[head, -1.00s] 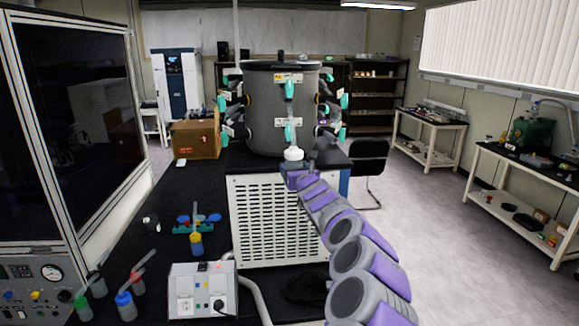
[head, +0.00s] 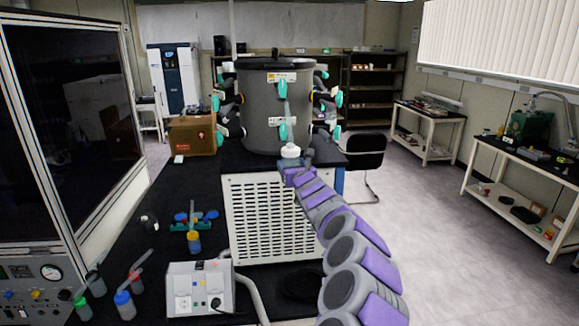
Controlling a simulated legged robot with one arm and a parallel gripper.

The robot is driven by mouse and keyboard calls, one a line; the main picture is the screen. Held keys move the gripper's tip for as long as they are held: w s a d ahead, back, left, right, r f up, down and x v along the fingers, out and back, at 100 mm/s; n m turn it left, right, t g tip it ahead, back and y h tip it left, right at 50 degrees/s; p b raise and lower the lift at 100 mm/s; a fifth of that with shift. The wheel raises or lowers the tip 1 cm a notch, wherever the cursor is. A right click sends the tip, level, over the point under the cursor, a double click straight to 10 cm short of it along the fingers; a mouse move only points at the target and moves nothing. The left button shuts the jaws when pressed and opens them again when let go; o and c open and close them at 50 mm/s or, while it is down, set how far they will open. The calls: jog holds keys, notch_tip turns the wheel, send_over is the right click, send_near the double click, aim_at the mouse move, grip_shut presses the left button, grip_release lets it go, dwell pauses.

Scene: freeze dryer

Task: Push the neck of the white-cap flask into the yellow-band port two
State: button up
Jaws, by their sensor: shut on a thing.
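The white-cap flask shows as a white top (head: 290,151) at the front of the grey drum (head: 262,139). My gripper (head: 292,164) is shut on it; the fingers are small and the flask's body is mostly hidden. The white top is just under the front lower port, with its teal valve handle (head: 283,131). I cannot tell if the neck touches or is inside that port. Small yellow marks show on the drum's left side (head: 242,99) and right side (head: 322,107). I cannot read which port is number two.
Several teal-handled ports ring the drum, which stands on a black-topped vented cabinet (head: 265,215). A cardboard box (head: 192,134) is left of it. Capped flasks (head: 124,304), a coloured rack (head: 194,222) and a control box (head: 200,288) occupy the left bench.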

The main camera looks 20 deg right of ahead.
jog(key=shift+s+a+r+p, duration=0.1)
jog(key=shift+a+r+p, duration=0.1)
jog(key=shift+a, duration=0.15)
jog(key=shift+a+r+p, duration=0.1)
jog(key=shift+a+p, duration=0.1)
jog(key=shift+a, duration=0.15)
jog(key=shift+s+d+f+p, duration=0.1)
jog(key=shift+d+p, duration=0.1)
jog(key=shift+d, duration=0.4)
jog(key=shift+d+f+p, duration=0.1)
jog(key=shift+d+p, duration=0.05)
jog(key=shift+d, duration=0.45)
jog(key=shift+a, duration=0.7)
jog(key=shift+d+b, duration=0.2)
jog(key=shift+b, duration=0.25)
jog(key=shift+a, duration=0.15)
jog(key=shift+a+r+b, duration=0.15)
jog(key=shift+a+b, duration=0.3)
jog(key=shift+a, duration=0.05)
jog(key=shift+a+b, duration=0.15)
jog(key=shift+b, duration=0.15)
jog(key=shift+w+d+r+p, duration=0.25)
jog(key=shift+w+r+p, duration=0.55)
jog(key=shift+p, duration=1.3)
